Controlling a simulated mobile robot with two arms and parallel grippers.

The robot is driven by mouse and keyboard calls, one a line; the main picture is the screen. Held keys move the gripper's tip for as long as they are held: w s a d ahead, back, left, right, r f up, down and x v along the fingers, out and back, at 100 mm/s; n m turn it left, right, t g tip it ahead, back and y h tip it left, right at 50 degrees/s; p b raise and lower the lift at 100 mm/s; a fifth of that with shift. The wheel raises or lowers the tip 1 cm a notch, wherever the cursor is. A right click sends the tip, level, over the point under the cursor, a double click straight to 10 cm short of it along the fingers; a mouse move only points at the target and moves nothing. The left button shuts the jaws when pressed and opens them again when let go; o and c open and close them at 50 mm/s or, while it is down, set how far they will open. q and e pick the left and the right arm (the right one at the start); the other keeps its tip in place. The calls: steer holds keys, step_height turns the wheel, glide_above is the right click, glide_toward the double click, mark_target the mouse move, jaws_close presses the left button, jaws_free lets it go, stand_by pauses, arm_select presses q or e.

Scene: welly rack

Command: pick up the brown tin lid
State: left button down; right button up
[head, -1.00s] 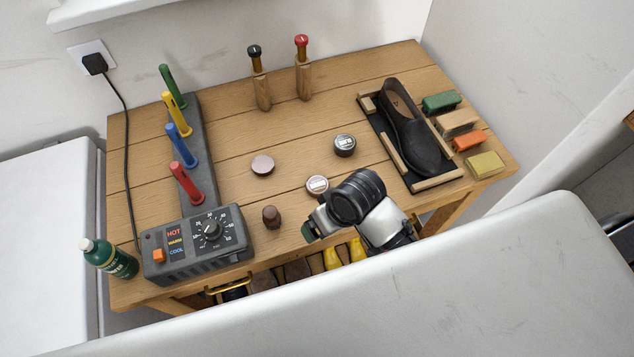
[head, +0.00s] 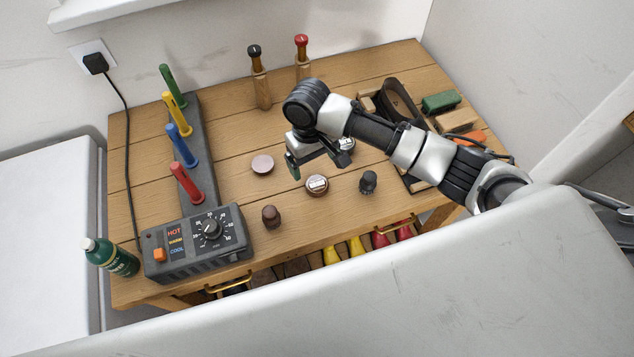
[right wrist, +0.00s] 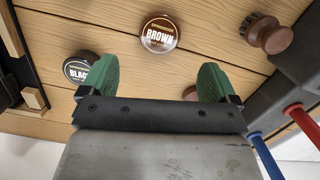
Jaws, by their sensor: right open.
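A round brown-rimmed lid marked BROWN (head: 317,184) lies face up on the wooden bench, near its middle. I cannot tell whether a tin is under it. It also shows in the right wrist view (right wrist: 160,35), beyond the fingertips and roughly in line with the gap between them. My right gripper (head: 318,164) is open and empty above the bench, just behind the lid in the head view. Its green-padded fingers (right wrist: 166,70) stand wide apart. A plain mauve-brown disc (head: 262,164) lies to the left. My left gripper is not in view.
A black tin (head: 345,143) is partly hidden by my right gripper. A dark brush (head: 368,182) and a brown knobbed piece (head: 271,216) flank the lid. A grey control box (head: 197,243) and coloured pegs stand left. A shoe (head: 400,100) in a tray is partly behind my arm.

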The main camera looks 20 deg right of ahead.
mark_target(317, 184)
steer(key=shift+s+f, duration=0.1)
steer(key=shift+f, duration=0.8)
steer(key=f, duration=0.2)
steer(key=f+p, duration=0.1)
steer(key=f, duration=0.1)
steer(key=shift+s+d+p, duration=0.15)
steer(key=shift+s+p, duration=0.15)
steer(key=shift+s, duration=0.1)
steer(key=shift+f, duration=0.7)
steer(key=c, duration=1)
